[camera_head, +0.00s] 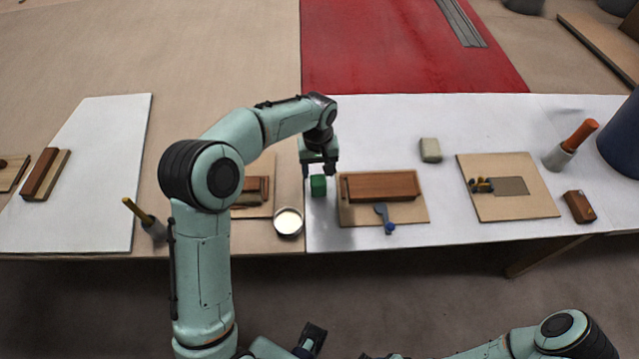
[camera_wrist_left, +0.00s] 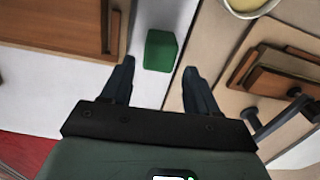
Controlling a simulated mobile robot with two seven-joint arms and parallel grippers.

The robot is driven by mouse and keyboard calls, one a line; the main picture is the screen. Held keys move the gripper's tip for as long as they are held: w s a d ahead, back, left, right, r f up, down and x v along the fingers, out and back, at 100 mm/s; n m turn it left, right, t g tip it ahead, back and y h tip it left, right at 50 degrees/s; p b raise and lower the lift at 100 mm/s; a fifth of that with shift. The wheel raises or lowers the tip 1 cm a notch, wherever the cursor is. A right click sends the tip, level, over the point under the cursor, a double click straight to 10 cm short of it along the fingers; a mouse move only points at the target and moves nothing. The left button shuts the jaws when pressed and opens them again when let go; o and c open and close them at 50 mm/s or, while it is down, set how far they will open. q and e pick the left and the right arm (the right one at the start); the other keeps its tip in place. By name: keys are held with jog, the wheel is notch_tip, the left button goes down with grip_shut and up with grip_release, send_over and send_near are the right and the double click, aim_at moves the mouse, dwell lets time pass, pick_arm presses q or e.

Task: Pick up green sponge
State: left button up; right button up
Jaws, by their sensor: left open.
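The green sponge (camera_head: 318,185) is a small green block on the white table top, just left of a board with a wooden block. In the left wrist view the green sponge (camera_wrist_left: 161,50) lies ahead of the fingertips, between their lines. My left gripper (camera_head: 318,168) is open and empty, just above and behind the sponge in the head view. Its two dark fingers (camera_wrist_left: 158,72) stand apart in the wrist view, and I cannot tell its exact height.
A board (camera_head: 420,212) with a brown wooden block (camera_head: 381,185) and a blue-tipped tool (camera_head: 385,217) lies close right of the sponge. A round cup (camera_head: 288,222) stands close at the front left. A beige block (camera_head: 430,150) lies farther right, with clear white table around it.

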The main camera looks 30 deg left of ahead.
aim_at(318, 179)
pick_arm(q)
jog(key=f, duration=0.8)
jog(key=shift+w+a, duration=0.1)
jog(key=shift+w, duration=0.1)
jog(key=shift+r, duration=0.1)
jog(key=c, duration=0.7)
